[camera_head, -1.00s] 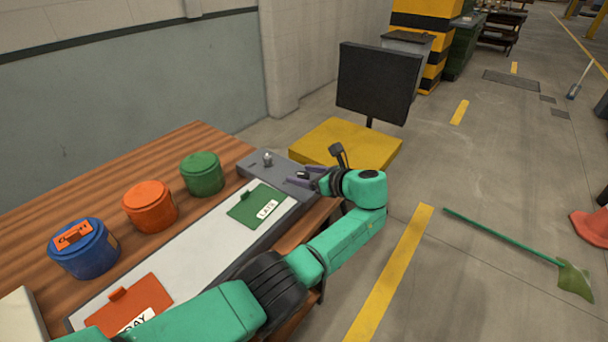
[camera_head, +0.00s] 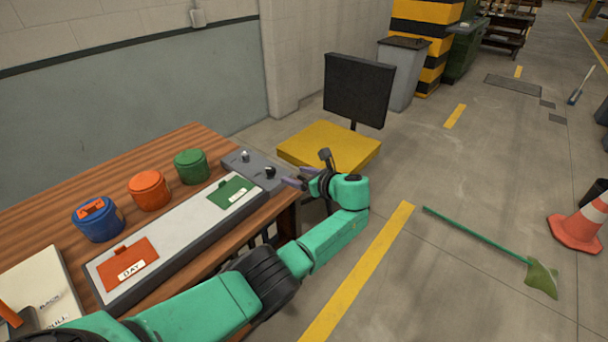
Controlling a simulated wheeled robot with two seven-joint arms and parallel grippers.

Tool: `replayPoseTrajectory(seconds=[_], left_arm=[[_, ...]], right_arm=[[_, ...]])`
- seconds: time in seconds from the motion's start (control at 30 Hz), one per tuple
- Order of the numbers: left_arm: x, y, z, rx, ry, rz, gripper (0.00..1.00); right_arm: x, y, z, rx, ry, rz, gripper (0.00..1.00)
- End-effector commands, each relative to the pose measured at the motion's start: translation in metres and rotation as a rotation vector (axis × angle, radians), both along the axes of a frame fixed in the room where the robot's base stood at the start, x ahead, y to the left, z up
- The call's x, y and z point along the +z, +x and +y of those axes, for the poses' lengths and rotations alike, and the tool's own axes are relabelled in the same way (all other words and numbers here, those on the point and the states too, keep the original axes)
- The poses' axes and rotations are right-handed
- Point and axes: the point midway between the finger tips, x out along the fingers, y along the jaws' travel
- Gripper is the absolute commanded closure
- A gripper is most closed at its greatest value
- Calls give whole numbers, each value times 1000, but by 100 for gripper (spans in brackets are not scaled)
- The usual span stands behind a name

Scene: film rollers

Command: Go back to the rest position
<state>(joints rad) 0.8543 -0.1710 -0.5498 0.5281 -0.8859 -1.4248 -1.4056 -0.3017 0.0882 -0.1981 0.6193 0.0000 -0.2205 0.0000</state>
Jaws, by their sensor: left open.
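My left gripper (camera_head: 292,182) is open and empty at the right end of the grey panel (camera_head: 262,166), close to a dark knob (camera_head: 270,172). It appears clear of the knob, though the gap is hard to judge. My left arm (camera_head: 335,235) is green with black joints and reaches in from the bottom left past the table's right edge. My right gripper is not in view.
The wooden table (camera_head: 170,145) holds blue (camera_head: 98,221), orange (camera_head: 149,190) and green (camera_head: 191,166) canisters, with orange (camera_head: 122,262) and green (camera_head: 231,192) tags on a white strip. A yellow platform (camera_head: 335,148) stands behind. A green broom (camera_head: 475,239) and cone (camera_head: 580,225) are on the floor.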

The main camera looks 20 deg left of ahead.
Motion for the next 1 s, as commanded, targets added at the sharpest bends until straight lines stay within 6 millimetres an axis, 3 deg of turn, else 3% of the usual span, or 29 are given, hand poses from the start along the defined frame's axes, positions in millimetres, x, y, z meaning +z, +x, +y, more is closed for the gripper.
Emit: replayPoseTrajectory(seconds=[0.2, 0.47, 0.57, 0.67, 0.77, 0.87, 1.0], left_arm=[[1, 0, 4, 2, 1, 2, 26], [1, 0, 3, 1, 1, 1, 26], [-12, -3, 4, 2, -24, 7, 26], [-61, -15, 8, 14, -127, 13, 26], [-139, -43, 11, 57, -306, 14, 26], [-220, -87, 12, 149, -514, 0, 26], [-323, -171, 12, 368, -802, -46, 26]], right_arm=[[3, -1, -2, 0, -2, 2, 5], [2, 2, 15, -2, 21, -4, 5], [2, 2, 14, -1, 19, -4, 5], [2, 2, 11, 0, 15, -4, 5], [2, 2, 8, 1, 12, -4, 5], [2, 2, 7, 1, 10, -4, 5], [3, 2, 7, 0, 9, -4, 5]])
